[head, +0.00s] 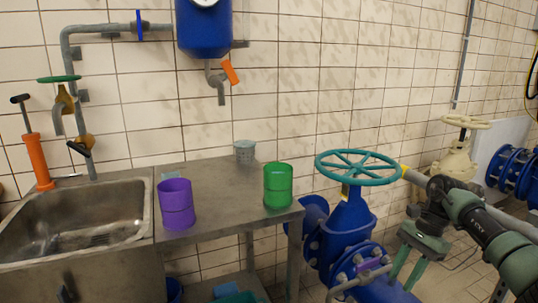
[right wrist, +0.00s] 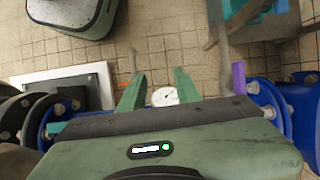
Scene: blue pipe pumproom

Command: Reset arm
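My right arm comes in from the right in the head view. Its green gripper (head: 405,270) points downward beside the large blue valve (head: 347,225), to its right. In the right wrist view the two green fingers of the right gripper (right wrist: 160,88) stand apart with nothing held between them. A white round dial (right wrist: 165,96) shows between the fingers; its distance from them is unclear. My left gripper does not show in either view.
The valve's teal handwheel (head: 358,166) is left of my right arm. A purple cup (head: 176,204) and a green cup (head: 278,185) stand on the metal counter (head: 222,190), beside the sink (head: 75,215). A cream valve (head: 458,160) and blue flanges (head: 512,172) are at the right.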

